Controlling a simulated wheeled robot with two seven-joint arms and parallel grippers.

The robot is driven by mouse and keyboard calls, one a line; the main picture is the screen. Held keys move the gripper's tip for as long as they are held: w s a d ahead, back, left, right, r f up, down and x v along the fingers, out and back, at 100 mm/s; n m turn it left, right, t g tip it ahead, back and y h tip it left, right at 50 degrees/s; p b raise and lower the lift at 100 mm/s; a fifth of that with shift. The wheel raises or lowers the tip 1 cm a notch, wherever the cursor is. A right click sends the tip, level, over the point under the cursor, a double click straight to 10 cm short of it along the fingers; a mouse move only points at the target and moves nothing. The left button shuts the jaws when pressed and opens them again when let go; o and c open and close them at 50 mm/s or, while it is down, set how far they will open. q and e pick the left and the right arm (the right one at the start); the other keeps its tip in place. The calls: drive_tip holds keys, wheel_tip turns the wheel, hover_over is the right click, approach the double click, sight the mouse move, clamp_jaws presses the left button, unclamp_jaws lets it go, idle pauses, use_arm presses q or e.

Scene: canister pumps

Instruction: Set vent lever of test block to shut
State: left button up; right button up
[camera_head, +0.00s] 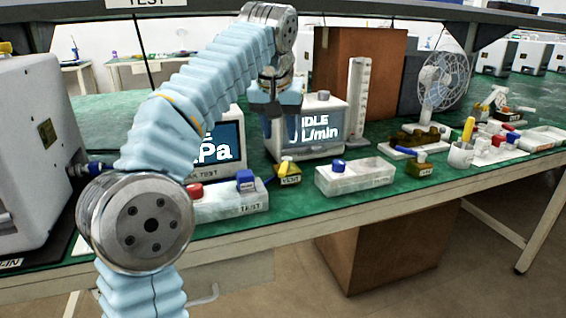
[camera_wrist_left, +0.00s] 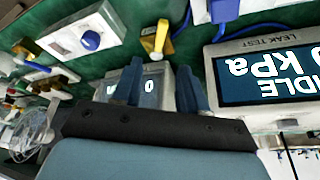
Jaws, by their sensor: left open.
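In the left wrist view the yellow lever (camera_wrist_left: 161,35) is at the top centre, beyond the fingertips. My left gripper (camera_head: 279,130) is open and empty, pointing down above and behind the valve, in front of the flow display. Its two dark fingers (camera_wrist_left: 157,90) are apart in the wrist view. My right gripper is not in view.
The leak test display (camera_head: 218,145) and flow display (camera_head: 318,125) stand behind. A fan (camera_head: 444,80) stands further right.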

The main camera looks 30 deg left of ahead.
sight(284, 166)
use_arm(q)
drive_tip(key=b+x, duration=0.2)
drive_tip(key=x, duration=0.8)
drive_tip(key=shift+d, duration=0.1)
clamp_jaws()
